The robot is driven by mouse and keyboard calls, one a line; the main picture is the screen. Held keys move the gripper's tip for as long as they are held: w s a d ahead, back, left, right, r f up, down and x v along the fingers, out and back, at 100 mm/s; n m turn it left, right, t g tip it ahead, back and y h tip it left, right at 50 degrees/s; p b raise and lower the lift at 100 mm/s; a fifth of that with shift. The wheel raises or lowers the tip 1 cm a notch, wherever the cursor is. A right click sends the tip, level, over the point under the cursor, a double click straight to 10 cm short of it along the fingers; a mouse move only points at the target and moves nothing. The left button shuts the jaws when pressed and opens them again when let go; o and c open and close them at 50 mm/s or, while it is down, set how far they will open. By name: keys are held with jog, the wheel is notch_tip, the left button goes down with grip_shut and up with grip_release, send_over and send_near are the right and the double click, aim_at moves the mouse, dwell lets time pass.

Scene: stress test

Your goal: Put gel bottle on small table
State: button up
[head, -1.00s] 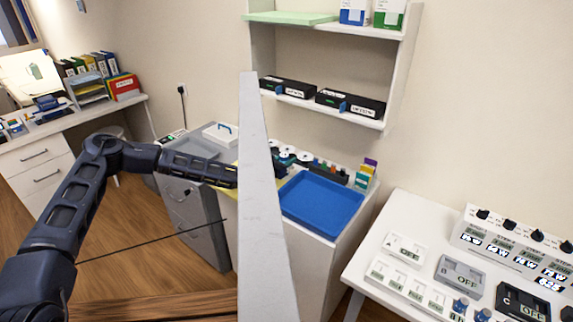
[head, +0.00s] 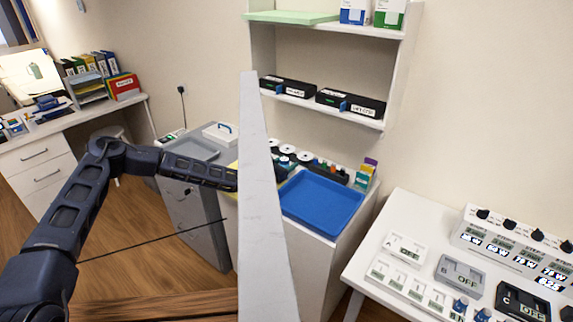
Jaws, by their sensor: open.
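No gel bottle can be made out for certain. A small greenish bottle shape (head: 35,71) shows against a pale board on the far-left desk, too small to identify. Which surface is the small table is unclear; a low white table (head: 362,262) with control boxes stands at the right. My dark arm reaches from the lower left to the middle and passes behind a pale upright panel. A small dark part of what looks like my gripper (head: 281,173) shows just right of the panel, near the blue tray. Its fingertips and the space between them are mostly hidden.
The pale panel (head: 262,220) blocks the centre of the view. A blue tray (head: 320,203) sits empty on a white cabinet, with small bottles and boxes behind it. A wall shelf (head: 322,112) hangs above. A grey cabinet (head: 200,215) stands left of the panel.

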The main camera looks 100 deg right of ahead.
jog(key=v, duration=1.1)
jog(key=shift+w+r, duration=0.1)
jog(key=shift+o, duration=0.5)
jog(key=shift+w+a, duration=0.3)
jog(key=shift+a, duration=0.05)
jog(key=shift+s+d+m+g+y, duration=0.3)
jog(key=shift+d+m+y, duration=0.15)
jog(key=shift+y, duration=0.15)
jog(key=shift+d+m+g+y, duration=0.45)
jog(key=shift+d+g+y, duration=0.05)
jog(key=shift+y, duration=0.3)
jog(key=shift+w+d+m+g+y, duration=0.4)
jog(key=shift+d+m+g+y, duration=0.2)
jog(key=shift+d+m+y, duration=0.25)
jog(key=shift+x, duration=5.35)
jog(key=shift+a, duration=0.1)
